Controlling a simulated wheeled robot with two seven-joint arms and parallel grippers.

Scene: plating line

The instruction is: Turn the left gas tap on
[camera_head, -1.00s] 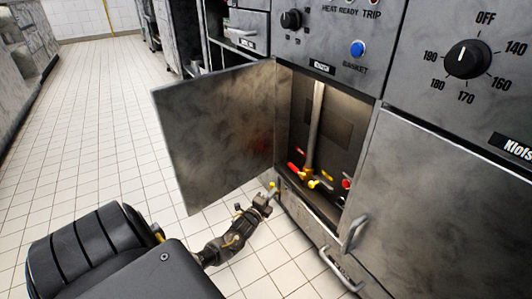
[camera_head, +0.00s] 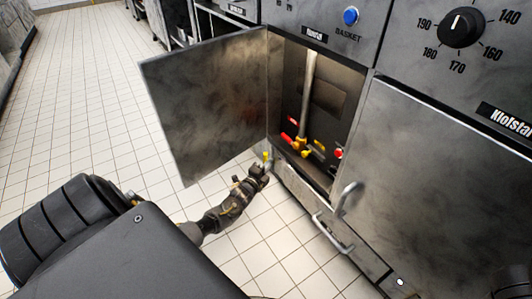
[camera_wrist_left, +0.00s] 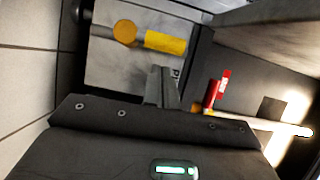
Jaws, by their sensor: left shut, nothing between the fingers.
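The open cabinet (camera_head: 283,95) holds a vertical pipe with small taps near its floor. A red tap handle (camera_head: 287,138) is on the left, with yellow-orange parts (camera_head: 302,150) beside it. My left gripper (camera_head: 265,166) is low by the cabinet's left front edge, left of these taps, with a small yellow piece at its tip. In the left wrist view its fingers (camera_wrist_left: 161,86) are shut and empty. A yellow handle with an orange round end (camera_wrist_left: 165,43) shows beyond them, and a red handle (camera_wrist_left: 212,93) to their right. I cannot tell which tap is the left gas tap.
The cabinet door (camera_head: 205,105) stands open to the left, above and behind my left gripper. A closed door (camera_head: 430,165) with a bar handle (camera_head: 348,196) is on the right. A round red part (camera_head: 338,153) sits by the cabinet's right side. Tiled floor is clear at left.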

